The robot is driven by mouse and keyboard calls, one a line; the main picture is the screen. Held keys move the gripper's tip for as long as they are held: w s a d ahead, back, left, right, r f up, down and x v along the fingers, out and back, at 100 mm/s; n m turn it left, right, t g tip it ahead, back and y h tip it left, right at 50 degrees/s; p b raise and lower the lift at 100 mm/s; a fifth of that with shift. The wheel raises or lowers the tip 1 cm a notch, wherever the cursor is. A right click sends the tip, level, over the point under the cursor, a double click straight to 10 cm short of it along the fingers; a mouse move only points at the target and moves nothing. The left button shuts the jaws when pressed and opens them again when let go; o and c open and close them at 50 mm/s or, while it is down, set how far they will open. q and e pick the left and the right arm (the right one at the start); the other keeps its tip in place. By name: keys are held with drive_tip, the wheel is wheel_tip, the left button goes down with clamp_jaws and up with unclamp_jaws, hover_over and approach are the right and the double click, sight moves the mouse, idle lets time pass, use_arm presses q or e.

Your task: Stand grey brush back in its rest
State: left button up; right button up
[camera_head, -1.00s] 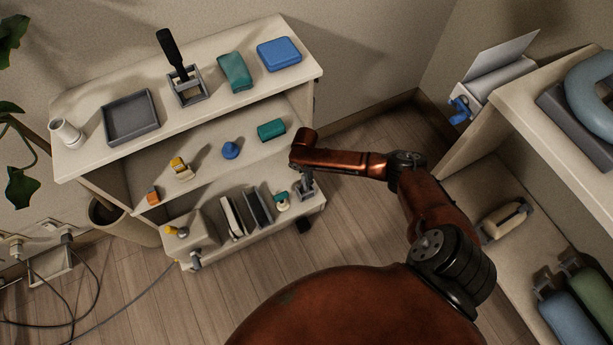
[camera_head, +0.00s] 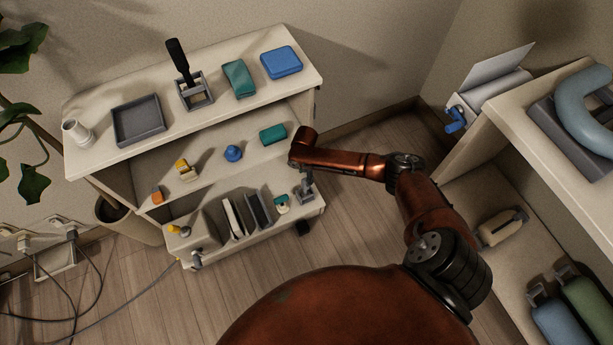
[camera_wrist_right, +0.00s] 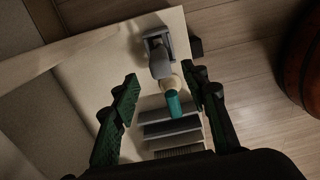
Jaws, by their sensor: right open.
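My right gripper (camera_head: 304,181) points down over the right end of the lower shelf. In the right wrist view its fingers (camera_wrist_right: 165,80) are wide apart, with nothing clamped between them. Beyond and between them, a rounded grey piece (camera_wrist_right: 160,63), possibly the grey brush, is at a grey square rest (camera_wrist_right: 152,40); I cannot tell how it sits there. A black-handled tool (camera_head: 178,58) stands upright in a grey frame (camera_head: 196,95) on the top shelf. My left gripper is not visible.
The top shelf holds a grey tray (camera_head: 139,120), a teal block (camera_head: 239,78) and a blue box (camera_head: 281,62). Grey upright plates (camera_head: 258,210) stand on the lower shelf left of my gripper. Another shelf unit (camera_head: 510,110) is at right. Floor between is clear.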

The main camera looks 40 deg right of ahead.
drive_tip(key=shift+r+p, duration=0.9)
drive_tip(key=shift+r, duration=0.45)
wheel_tip(320, 180, up, 12)
idle(0.8)
